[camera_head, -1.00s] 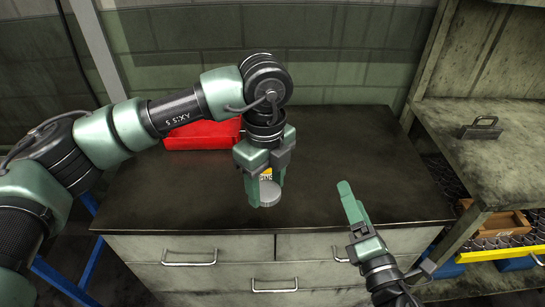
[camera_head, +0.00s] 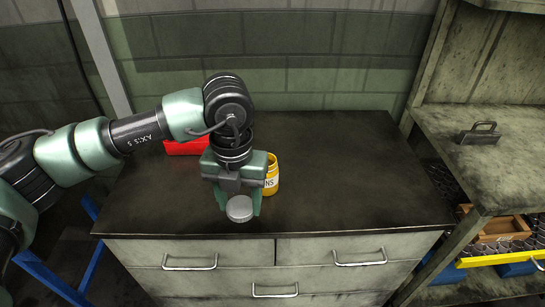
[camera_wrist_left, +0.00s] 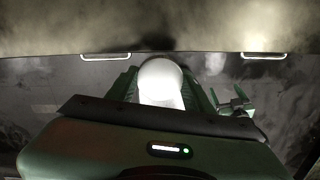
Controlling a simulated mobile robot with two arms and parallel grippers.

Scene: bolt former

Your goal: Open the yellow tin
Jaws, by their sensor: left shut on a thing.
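The yellow tin (camera_head: 272,179) stands upright on the dark worktop in the head view, just right of and behind my left gripper, which hides its left side. Part of a white label shows on it. My left gripper (camera_head: 239,199) is shut on a round grey lid (camera_head: 240,209), held low over the worktop, beside the tin and apart from it. In the left wrist view the lid shows as a bright pale shape (camera_wrist_left: 160,80) between the fingers. My right gripper is not in the head view.
A red box (camera_head: 183,147) lies behind my left arm. The worktop (camera_head: 350,190) is clear to the right. Drawers with handles are below its front edge. A shelf unit at right holds a dark metal object (camera_head: 479,133) and a wooden tray (camera_head: 503,227).

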